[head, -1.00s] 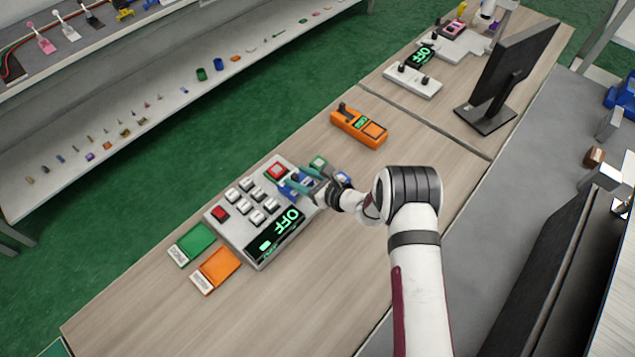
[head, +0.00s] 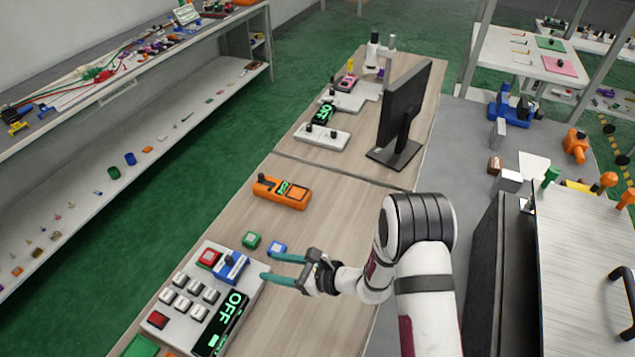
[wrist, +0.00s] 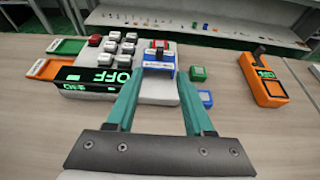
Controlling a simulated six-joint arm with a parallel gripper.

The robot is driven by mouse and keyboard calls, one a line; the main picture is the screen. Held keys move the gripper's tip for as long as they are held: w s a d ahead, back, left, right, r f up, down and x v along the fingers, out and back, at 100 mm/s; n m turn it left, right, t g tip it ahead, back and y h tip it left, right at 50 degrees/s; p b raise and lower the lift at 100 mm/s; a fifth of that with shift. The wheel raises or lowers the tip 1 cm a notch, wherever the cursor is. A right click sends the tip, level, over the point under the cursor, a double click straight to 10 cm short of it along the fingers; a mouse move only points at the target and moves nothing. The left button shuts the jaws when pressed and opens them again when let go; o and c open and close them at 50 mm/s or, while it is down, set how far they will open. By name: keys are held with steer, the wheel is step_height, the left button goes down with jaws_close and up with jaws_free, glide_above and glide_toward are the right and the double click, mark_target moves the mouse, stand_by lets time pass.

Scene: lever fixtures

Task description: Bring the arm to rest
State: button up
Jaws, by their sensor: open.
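My gripper (head: 271,269) is open and empty, with two teal fingers. In the head view it is over the table beside the right edge of the white control box (head: 253,291). The box carries several white buttons, red buttons, a blue lever fixture (head: 232,266) with a dark knob, and a display (head: 222,322) reading OFF. In the wrist view my gripper (wrist: 158,95) points toward the box, with the blue lever fixture (wrist: 165,62) just beyond the fingertips. I see no contact with it.
A green block (head: 251,240) and a blue block (head: 277,249) sit near the fingers. An orange lever device (head: 282,193) stands farther back. A monitor (head: 405,107) and a white lever fixture (head: 321,137) are on the far table.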

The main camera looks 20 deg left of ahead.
steer(key=s+d+r+n+g+h, duration=0.1)
steer(key=s+d+r+n+g, duration=0.15)
steer(key=d+r+n, duration=0.4)
steer(key=s+d+r+n+g+h, duration=0.1)
steer(key=s+d+r, duration=0.25)
steer(key=r, duration=0.65)
steer(key=s+d+r+n+t+h, duration=0.1)
steer(key=s+d+h, duration=0.3)
steer(key=d, duration=0.7)
steer(key=s+d+r+n+t+h, duration=0.2)
steer(key=s+d+n+h, duration=0.2)
steer(key=s+d, duration=0.4)
steer(key=d+h, duration=0.1)
steer(key=d, duration=0.1)
steer(key=shift+s+d+h, duration=0.3)
steer(key=shift+s+d, duration=0.05)
steer(key=shift+d, duration=0.05)
